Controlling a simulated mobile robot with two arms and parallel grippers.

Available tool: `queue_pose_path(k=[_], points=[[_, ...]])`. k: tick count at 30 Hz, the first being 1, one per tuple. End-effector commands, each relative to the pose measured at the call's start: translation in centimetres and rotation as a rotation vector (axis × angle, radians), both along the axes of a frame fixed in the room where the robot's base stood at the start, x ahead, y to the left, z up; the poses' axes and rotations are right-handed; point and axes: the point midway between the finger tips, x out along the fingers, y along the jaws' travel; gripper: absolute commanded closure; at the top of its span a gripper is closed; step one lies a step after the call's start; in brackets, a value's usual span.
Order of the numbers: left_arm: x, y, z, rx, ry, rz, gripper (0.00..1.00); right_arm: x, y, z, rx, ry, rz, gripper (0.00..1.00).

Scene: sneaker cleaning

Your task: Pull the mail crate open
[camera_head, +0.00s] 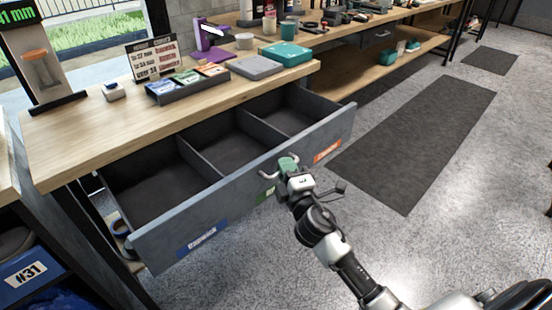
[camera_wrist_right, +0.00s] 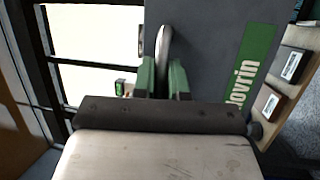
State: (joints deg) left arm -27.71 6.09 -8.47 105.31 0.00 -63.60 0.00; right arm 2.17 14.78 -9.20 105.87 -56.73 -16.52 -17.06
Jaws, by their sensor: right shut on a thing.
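The mail crate is a grey drawer (camera_head: 165,230) under the wooden workbench. It stands pulled out, with three empty-looking compartments showing. Its front has a blue label (camera_head: 203,238), a green label (camera_head: 265,195) and an orange label (camera_head: 327,150). My right gripper (camera_head: 288,164) is at the middle of the front, shut on the drawer's metal handle. In the right wrist view, the green finger pads (camera_wrist_right: 164,82) sit on both sides of the curved handle (camera_wrist_right: 163,45), beside the grey front (camera_wrist_right: 205,50) with its green label (camera_wrist_right: 248,65). My left gripper is out of view.
The workbench top (camera_head: 75,140) above the drawer holds a small card tray (camera_head: 188,88), a sign (camera_head: 153,60), a grey box (camera_head: 257,67) and a teal box (camera_head: 287,53). A dark mat (camera_head: 420,140) lies on the clear floor to the right. A blue bin (camera_head: 30,272) is at lower left.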

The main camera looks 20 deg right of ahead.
Motion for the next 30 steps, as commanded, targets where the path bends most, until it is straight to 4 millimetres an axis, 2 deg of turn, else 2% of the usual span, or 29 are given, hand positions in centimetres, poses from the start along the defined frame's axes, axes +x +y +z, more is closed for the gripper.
queue_pose_path(k=[12, 13, 15, 24, 30], points=[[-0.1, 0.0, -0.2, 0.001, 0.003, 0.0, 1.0, -0.4, -0.2, -0.1, 0.0, 0.001, -0.002, 1.0], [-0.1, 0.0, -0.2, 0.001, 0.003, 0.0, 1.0, -0.4, -0.2, -0.1, 0.0, 0.001, -0.002, 0.84], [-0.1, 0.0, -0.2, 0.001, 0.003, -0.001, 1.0, -0.3, -0.2, -0.1, 0.0, 0.001, -0.002, 0.78], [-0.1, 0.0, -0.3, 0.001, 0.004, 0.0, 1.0, -0.6, -0.1, -0.1, 0.001, 0.001, 0.0, 0.78], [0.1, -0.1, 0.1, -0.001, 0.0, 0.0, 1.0, -3.2, 0.0, -0.7, 0.001, 0.003, -0.001, 0.78]])
